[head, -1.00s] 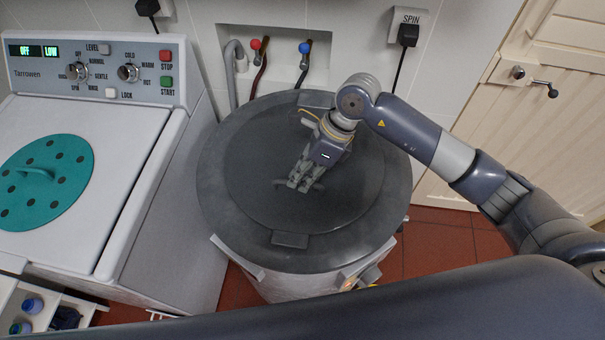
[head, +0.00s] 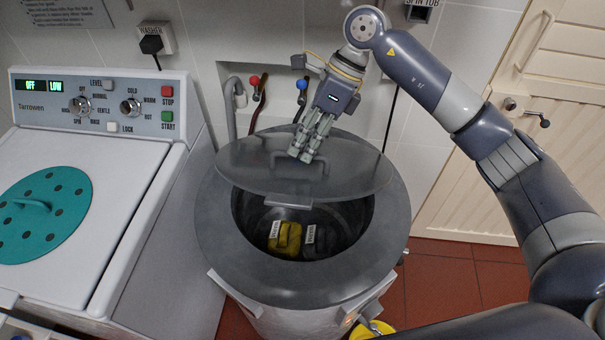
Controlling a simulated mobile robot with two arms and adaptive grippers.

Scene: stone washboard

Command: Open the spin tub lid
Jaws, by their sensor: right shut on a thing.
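The spin tub (head: 232,257) is a round grey drum in the middle of the head view. Its dark grey lid (head: 235,165) is tilted up at the front, raised above the opening, with its back edge toward the wall. My right gripper (head: 306,155) is shut on the lid's handle (head: 326,165) at the middle of the lid. Inside the tub a yellow bundle (head: 285,238) and a dark grey bundle (head: 318,243) with white tags show. The lid hides the back of the opening. My left gripper is not in view.
A white washer (head: 75,160) with a teal perforated disc (head: 40,212) stands to the left of the tub. Taps with a red knob (head: 254,80) and a blue knob (head: 302,85) are on the wall behind. A cream door (head: 540,160) is at the right, above red floor tiles.

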